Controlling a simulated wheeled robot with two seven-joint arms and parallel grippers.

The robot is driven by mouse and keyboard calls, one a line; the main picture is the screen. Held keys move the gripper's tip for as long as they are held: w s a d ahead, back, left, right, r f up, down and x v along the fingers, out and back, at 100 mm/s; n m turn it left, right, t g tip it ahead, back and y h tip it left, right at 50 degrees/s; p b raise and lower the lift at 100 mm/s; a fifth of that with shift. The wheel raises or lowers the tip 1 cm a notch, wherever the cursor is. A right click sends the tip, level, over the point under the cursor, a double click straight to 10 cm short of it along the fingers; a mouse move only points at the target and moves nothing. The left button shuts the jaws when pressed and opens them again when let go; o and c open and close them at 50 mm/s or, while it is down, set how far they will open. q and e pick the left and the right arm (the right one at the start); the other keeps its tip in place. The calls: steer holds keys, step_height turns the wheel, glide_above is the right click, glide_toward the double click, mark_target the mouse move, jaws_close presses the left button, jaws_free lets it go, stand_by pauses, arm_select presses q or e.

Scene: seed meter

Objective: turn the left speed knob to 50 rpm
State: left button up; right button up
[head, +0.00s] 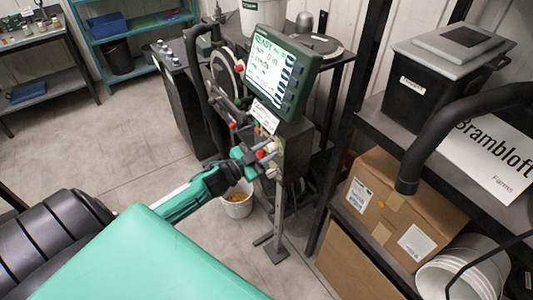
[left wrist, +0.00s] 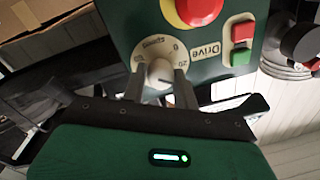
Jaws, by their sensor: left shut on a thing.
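The control box (left wrist: 221,80) is dark green. It shows upside down in the left wrist view, with the word "Drive" on a label. The cream speed knob (left wrist: 160,72) sits on a pale round dial marked 0 and 20; a dark mark shows near its lower side, but I cannot read the exact setting. My left gripper (left wrist: 158,82) is shut on this knob, one finger on each side. In the head view my left gripper (head: 248,161) reaches the front of the box below the screen. My right gripper is not in view.
A red stop button (left wrist: 192,8) on yellow and red and green push buttons (left wrist: 242,45) sit close to the knob. A screen (head: 279,70) stands above the box. A white bucket (head: 237,205) is on the floor. A shelf with cartons (head: 400,207) stands at right.

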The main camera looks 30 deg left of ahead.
arm_select(q)
steer(key=m+b, duration=0.3)
steer(key=m, duration=0.3)
steer(key=shift+f+m+h+b, duration=0.15)
steer(key=shift+m+h+b, duration=0.15)
steer(key=shift+m+h, duration=0.1)
steer(key=m+b, duration=0.4)
steer(key=m, duration=0.2)
steer(key=shift+a+m+h, duration=0.1)
steer(key=shift+m+h, duration=0.2)
steer(key=shift+m, duration=0.1)
steer(key=m+b, duration=0.2)
steer(key=m, duration=0.2)
steer(key=shift+h, duration=0.3)
steer(key=m+b, duration=0.2)
steer(key=m, duration=0.2)
steer(key=m+b, duration=0.1)
steer(key=m, duration=0.1)
steer(key=shift+m+g+h, duration=0.3)
steer(key=shift+m+b, duration=0.7)
steer(key=shift+m, duration=0.9)
steer(key=o, duration=1)
steer(key=shift+c, duration=0.2)
